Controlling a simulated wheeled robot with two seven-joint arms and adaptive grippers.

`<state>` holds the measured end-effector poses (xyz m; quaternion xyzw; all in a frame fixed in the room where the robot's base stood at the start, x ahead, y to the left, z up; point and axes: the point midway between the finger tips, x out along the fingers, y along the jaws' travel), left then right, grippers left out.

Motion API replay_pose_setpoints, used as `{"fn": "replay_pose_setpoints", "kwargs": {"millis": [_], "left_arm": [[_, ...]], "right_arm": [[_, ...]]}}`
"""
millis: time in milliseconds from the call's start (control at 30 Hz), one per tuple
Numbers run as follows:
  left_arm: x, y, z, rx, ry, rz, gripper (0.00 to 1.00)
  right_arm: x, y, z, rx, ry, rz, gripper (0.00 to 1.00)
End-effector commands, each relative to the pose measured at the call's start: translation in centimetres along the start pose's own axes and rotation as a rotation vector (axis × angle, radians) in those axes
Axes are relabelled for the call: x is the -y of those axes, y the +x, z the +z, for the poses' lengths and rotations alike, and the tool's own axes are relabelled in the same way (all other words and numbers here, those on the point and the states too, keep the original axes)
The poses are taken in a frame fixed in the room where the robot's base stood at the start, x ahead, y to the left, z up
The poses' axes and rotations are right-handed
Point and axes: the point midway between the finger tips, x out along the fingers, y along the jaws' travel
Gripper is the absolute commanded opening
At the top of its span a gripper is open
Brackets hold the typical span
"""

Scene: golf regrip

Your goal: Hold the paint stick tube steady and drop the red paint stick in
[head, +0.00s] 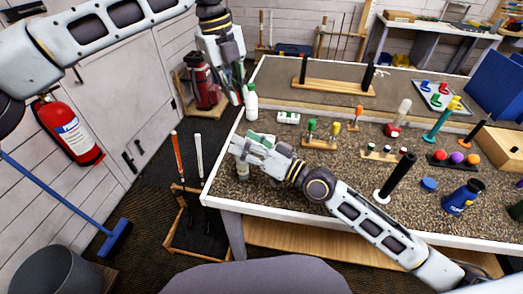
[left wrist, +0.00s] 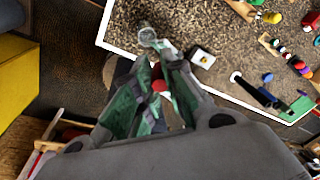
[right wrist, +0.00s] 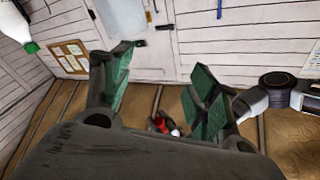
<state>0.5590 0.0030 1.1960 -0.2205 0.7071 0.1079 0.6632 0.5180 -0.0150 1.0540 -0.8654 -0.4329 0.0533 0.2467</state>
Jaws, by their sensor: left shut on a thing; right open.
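My left gripper (head: 236,90) hangs high at the table's left end, fingers down. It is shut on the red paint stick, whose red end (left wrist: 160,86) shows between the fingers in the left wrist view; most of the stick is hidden. My right gripper (head: 238,149) is open above the table's near left corner, fingers pointing left; the right wrist view shows its green-padded fingers apart (right wrist: 162,78) with nothing between them. A pale cylinder (head: 243,172), apparently the paint stick tube, stands below the right gripper, not between its fingers. Its top is hidden by the gripper.
A white bottle (head: 251,103) stands near the table's left edge, close to my left gripper. A white block (head: 288,118) and small wooden racks (head: 320,143) stand to the right. A floor rack (head: 190,222) with upright clubs is left of the table.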

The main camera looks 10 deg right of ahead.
Motion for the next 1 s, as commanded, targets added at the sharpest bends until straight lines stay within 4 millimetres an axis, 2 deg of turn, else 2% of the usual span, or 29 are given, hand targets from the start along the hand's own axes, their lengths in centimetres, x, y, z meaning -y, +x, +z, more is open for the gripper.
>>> {"fn": "replay_pose_setpoints", "kwargs": {"millis": [533, 767, 1000], "left_arm": [[0.0, 0.0, 0.0, 0.0, 0.0, 0.0, 0.03], [0.0, 0.0, 0.0, 0.0, 0.0, 0.0, 0.03], [0.0, 0.0, 0.0, 0.0, 0.0, 0.0, 0.03]], "right_arm": [[-3.2, -3.2, -0.4, 0.074, -0.482, 0.074, 0.6], [-2.8, -4.0, 0.7, 0.109, -0.503, 0.065, 0.6], [-2.7, -4.1, 0.8, 0.112, -0.499, 0.063, 0.6]]}}
